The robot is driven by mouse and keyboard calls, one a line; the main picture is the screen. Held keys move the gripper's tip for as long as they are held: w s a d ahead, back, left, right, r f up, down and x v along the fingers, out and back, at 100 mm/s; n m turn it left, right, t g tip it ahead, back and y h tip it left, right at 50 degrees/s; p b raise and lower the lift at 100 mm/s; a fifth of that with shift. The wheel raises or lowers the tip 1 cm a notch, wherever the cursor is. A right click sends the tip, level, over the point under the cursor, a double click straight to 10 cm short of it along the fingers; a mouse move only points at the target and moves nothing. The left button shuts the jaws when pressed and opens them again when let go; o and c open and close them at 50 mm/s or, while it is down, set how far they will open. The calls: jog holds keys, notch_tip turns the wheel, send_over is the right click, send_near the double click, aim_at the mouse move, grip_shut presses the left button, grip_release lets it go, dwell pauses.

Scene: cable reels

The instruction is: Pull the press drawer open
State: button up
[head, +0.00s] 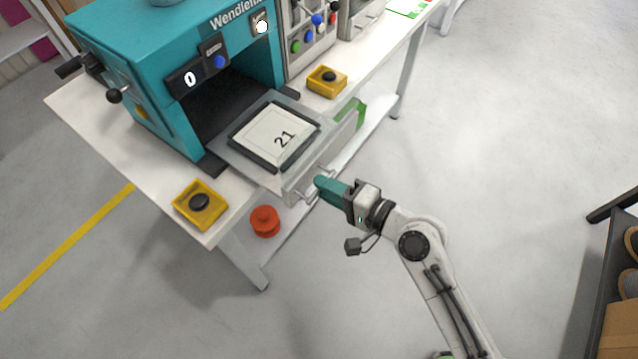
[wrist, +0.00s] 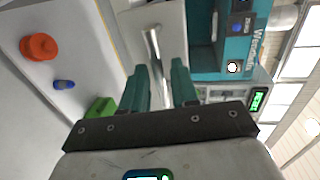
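The teal press (head: 165,50) stands on a white table. Its grey drawer (head: 290,184) sticks out of the opening at the front and carries a dark-framed plate (head: 275,135) marked 21. A metal bar handle (head: 308,195) is on the drawer's front; it also shows in the wrist view (wrist: 152,46). My gripper (head: 318,181) with teal fingers is at the handle. In the wrist view my gripper (wrist: 160,68) is open, with the fingers apart on either side of the handle's near end. I cannot tell whether they touch it.
Yellow trays with black knobs stand left (head: 200,204) and right (head: 327,82) of the drawer. An orange reel (head: 264,221) and a green item (head: 350,113) sit low near the table. A dark shelf (head: 618,290) stands at the right. The floor between is clear.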

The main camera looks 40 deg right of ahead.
jog(key=b+v, duration=0.1)
jog(key=v, duration=0.7)
dwell(0.4)
jog(key=s+a+f+n+g, duration=0.3)
jog(key=s+f+n+g, duration=0.1)
jog(key=f+n+g, duration=0.4)
jog(key=s+d+f+n+g+h, duration=0.3)
jog(key=s+d+n+g+h, duration=0.2)
jog(key=s+n+g, duration=0.1)
jog(key=shift+s, duration=0.65)
jog(key=shift+d+f, duration=0.1)
dwell(1.0)
